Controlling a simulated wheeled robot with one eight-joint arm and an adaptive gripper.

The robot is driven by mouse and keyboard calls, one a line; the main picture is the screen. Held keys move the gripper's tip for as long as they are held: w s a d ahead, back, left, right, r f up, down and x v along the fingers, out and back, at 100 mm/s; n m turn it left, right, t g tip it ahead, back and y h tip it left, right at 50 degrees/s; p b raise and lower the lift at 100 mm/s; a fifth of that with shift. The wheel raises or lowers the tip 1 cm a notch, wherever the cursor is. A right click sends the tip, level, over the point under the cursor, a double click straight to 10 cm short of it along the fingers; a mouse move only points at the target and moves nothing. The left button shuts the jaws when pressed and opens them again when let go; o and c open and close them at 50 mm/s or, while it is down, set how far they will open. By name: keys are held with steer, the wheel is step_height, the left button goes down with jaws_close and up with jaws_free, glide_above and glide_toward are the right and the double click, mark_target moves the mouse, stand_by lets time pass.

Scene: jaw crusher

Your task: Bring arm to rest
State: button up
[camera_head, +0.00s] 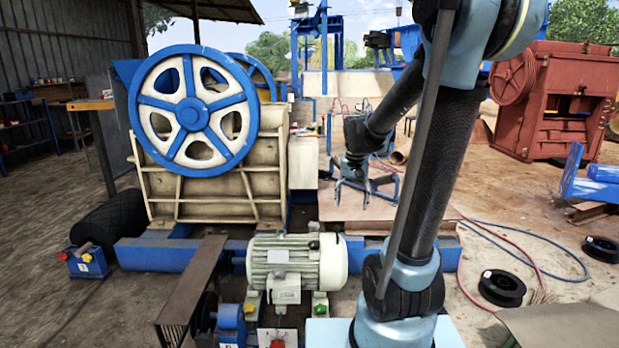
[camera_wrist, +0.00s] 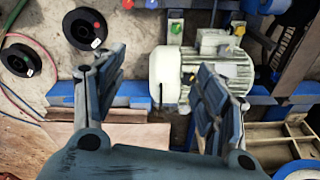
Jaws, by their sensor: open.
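My gripper (camera_head: 367,188) hangs from my arm in the middle of the head view, fingers pointing down, above a brown board. In the wrist view its two fingers (camera_wrist: 160,92) stand wide apart and nothing is between the fingertips. The cream electric motor (camera_head: 297,262) sits on the blue frame in front of the jaw crusher (camera_head: 205,165), with its large blue and white flywheel. The motor also shows in the wrist view (camera_wrist: 190,72), beyond the fingers and partly behind the right one. My gripper appears apart from both.
A blue button box (camera_head: 86,261) stands at the left. A brown channel beam (camera_head: 192,282) lies in front of the crusher. Black reels (camera_head: 502,288) and hoses (camera_head: 540,266) lie on the ground at the right.

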steer(key=s+d+f+n, duration=0.1)
steer(key=s+d+f, duration=0.1)
steer(key=s, duration=0.9)
steer(key=s+d+f+n+t, duration=0.1)
steer(key=s+f, duration=0.3)
steer(key=s, duration=0.7)
steer(key=shift+s+d+n, duration=0.25)
steer(key=shift+d+n, duration=0.15)
steer(key=shift+d, duration=0.5)
steer(key=shift+w+f, duration=0.15)
steer(key=shift+w, duration=0.3)
